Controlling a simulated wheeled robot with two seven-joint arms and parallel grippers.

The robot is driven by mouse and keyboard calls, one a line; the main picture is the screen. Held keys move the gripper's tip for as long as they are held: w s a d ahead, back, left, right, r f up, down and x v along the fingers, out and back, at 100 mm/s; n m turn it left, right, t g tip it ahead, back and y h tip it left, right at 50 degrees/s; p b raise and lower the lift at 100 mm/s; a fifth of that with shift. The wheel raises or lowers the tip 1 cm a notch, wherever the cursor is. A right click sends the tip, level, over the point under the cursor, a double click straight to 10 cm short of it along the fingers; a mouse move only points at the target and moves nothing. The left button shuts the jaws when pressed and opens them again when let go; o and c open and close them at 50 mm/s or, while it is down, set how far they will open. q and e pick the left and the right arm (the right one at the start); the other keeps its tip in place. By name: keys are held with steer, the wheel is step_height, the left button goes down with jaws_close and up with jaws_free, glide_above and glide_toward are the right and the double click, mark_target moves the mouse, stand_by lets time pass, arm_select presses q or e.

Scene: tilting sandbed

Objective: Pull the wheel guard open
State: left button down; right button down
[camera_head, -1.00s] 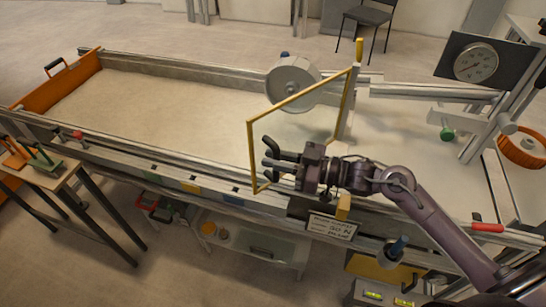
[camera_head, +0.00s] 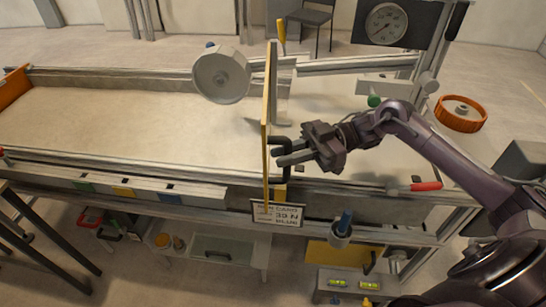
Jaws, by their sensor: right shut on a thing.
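The wheel guard (camera_head: 266,118) is a yellow rectangular frame, seen nearly edge-on as a thin upright strip. It stands to the right of the grey wheel (camera_head: 221,76), which sits over the sand bed and is not covered by the frame from here. A black handle (camera_head: 286,142) is on the guard's near side. My right gripper (camera_head: 284,156) is shut on the handle, with its arm coming in from the right. My left gripper is not in view.
The sand bed (camera_head: 120,125) spreads to the left inside metal rails. A labelled sign (camera_head: 277,213) hangs below the guard on the front rail. A red lever (camera_head: 425,187) sticks out near my right forearm. A dial gauge (camera_head: 387,24) stands at the back right.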

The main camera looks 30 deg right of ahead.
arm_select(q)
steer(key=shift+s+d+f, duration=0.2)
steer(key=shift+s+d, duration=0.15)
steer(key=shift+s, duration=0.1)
arm_select(e)
steer(key=shift+s+d, duration=0.2)
steer(key=shift+d, duration=0.45)
steer(key=shift+s+d, duration=0.2)
steer(key=shift+d, duration=0.4)
steer(key=c, duration=1.7)
jaws_free()
steer(key=shift+c, duration=0.2)
steer(key=shift+d, duration=0.1)
